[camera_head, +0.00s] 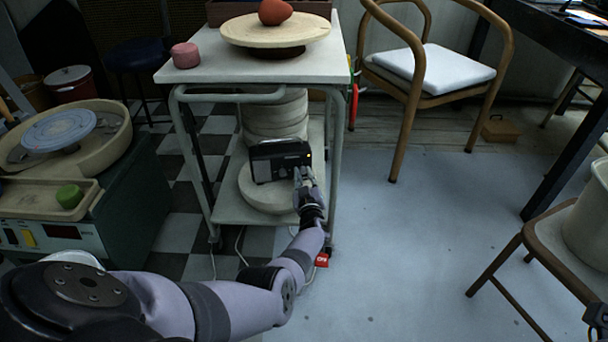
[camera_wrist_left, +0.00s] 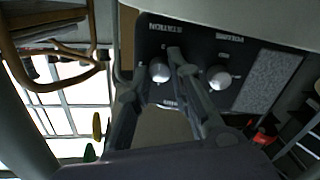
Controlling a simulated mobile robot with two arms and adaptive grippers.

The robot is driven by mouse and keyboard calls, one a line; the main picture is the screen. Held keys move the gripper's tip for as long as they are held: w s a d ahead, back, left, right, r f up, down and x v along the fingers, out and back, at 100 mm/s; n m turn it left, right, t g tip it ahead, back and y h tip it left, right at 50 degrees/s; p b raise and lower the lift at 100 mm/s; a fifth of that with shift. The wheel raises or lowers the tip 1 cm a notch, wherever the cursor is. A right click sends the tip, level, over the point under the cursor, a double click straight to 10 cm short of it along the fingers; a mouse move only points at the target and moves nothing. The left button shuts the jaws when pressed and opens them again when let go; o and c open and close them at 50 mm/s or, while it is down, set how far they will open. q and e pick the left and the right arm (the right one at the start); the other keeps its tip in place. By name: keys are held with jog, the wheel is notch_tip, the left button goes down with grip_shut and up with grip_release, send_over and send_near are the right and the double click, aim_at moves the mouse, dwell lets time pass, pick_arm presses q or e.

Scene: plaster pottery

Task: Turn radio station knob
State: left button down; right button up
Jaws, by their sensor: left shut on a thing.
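The radio (camera_head: 280,160) is a dark box standing on the lower shelf of the white cart. In the left wrist view its dark face (camera_wrist_left: 195,42) fills the upper middle, with STATION and VOLUME lettering upside down. The round pale station knob (camera_wrist_left: 160,71) is on the left and the similar volume knob (camera_wrist_left: 220,77) is to its right. My left gripper (camera_head: 303,176) is at the radio's right end. In the wrist view its fingers (camera_wrist_left: 159,68) are closed around the station knob, one on each side. A dark piece at the head view's lower right edge may be my right gripper (camera_head: 598,316), mostly cut off.
The cart top (camera_head: 320,62) lies above the radio, and a cart leg (camera_head: 337,150) stands close right of my left gripper. A round pale slab (camera_head: 262,200) lies under the radio. A pottery wheel (camera_head: 62,130) stands left. A wooden chair (camera_head: 410,90) stands at the back; open floor lies right.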

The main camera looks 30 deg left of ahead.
pick_arm(q)
jog(key=shift+m, duration=0.5)
jog(key=c, duration=1.4)
grip_release()
jog(key=shift+c, duration=0.2)
